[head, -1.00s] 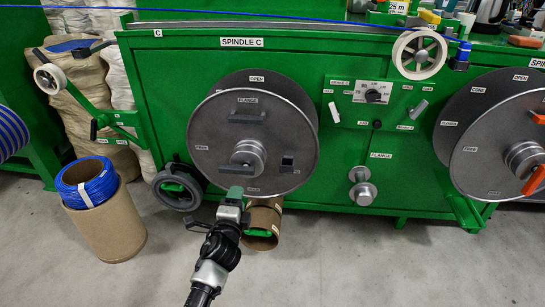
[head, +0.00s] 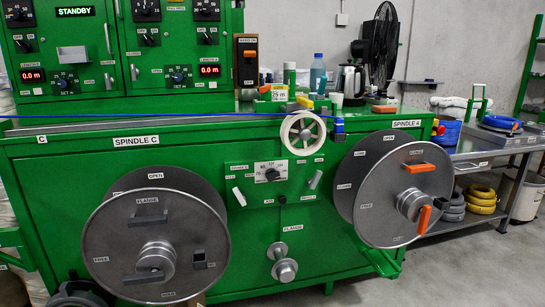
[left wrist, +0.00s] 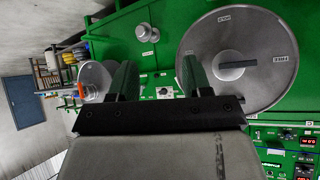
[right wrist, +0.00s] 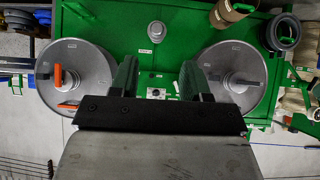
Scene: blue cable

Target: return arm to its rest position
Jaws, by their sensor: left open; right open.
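Neither gripper shows in the head view. My left gripper (left wrist: 157,76) is open and empty in the left wrist view, its two dark green fingers spread apart. My right gripper (right wrist: 157,76) is open and empty in the right wrist view. Both face the green machine with free space between the fingers. The blue cable (head: 150,127) runs across the machine top to the white guide wheel (head: 302,133). The spindle C reel (head: 115,240) stands at left in the head view, and the spindle A reel (head: 365,205) with orange handles at right.
The green machine (head: 220,215) fills most of the head view. A control cabinet (head: 110,100) reading STANDBY stands at its left. A metal table (head: 480,148) with blue and yellow coils is at the right. Grey floor (head: 465,265) is open at lower right.

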